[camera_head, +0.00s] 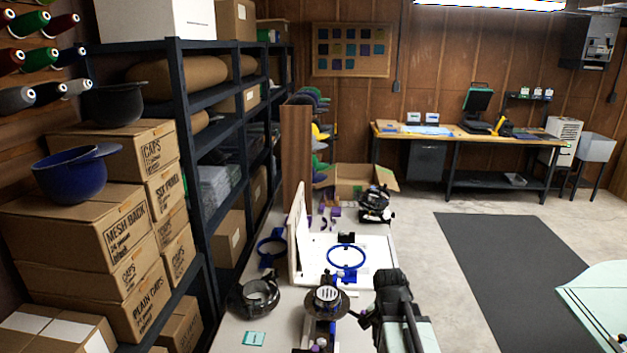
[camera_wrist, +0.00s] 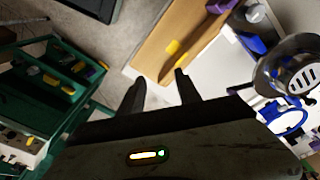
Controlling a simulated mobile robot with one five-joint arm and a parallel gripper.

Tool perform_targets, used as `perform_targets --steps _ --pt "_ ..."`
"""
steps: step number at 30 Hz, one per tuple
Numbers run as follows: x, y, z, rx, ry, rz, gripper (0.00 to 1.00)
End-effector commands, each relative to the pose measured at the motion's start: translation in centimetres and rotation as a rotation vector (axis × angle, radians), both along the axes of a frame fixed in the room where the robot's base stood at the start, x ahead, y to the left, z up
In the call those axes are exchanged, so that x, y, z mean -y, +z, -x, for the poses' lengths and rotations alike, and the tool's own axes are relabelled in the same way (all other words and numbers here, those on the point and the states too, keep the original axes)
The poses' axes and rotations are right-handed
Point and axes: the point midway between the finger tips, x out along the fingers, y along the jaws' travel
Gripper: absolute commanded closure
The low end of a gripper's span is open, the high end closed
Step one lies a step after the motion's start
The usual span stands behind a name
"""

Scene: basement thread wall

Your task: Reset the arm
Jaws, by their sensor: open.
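My gripper (camera_wrist: 158,82) shows in the wrist view with its two dark fingers spread apart and nothing between them. In the head view my dark arm (camera_head: 392,300) stands raised at the right edge of the long white worktable (camera_head: 218,330). I cannot make out the fingertips there. In the wrist view, a tan tray or box (camera_wrist: 180,30) with a yellow piece lies beyond the fingers, apart from them as far as I can tell.
On the worktable, a white machine bed holds a blue hoop (camera_head: 346,257); a round dark device (camera_head: 327,298) stands in front. A green compartment box (camera_wrist: 65,75) shows left in the wrist view. Shelving (camera_head: 195,110) lines the left. The floor (camera_head: 420,225) right of the worktable is open.

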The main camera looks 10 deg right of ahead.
Motion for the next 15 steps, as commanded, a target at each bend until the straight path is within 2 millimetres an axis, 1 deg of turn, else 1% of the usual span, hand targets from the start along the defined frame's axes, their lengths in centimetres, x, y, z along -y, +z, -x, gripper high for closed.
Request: perform_targets --steps 1,2,3,4,5,9,12,15 --pt "-3.1 0.0 0.1 -0.008 0.106 -0.008 0.60" --pt "-4.8 0.0 0.2 -0.013 0.176 -0.012 0.60" --pt "-7.0 0.0 0.5 -0.022 0.275 -0.020 0.60" --pt "-8.5 -0.1 0.8 -0.029 0.359 -0.028 0.60" --pt "-9.5 -0.1 1.2 -0.037 0.441 -0.036 0.60" --pt "-9.8 -0.1 2.1 -0.058 0.694 -0.061 0.60" --pt "-9.9 -0.1 2.2 -0.067 0.814 -0.067 0.60" --pt "-9.9 -0.1 2.2 -0.071 0.870 -0.066 0.60"
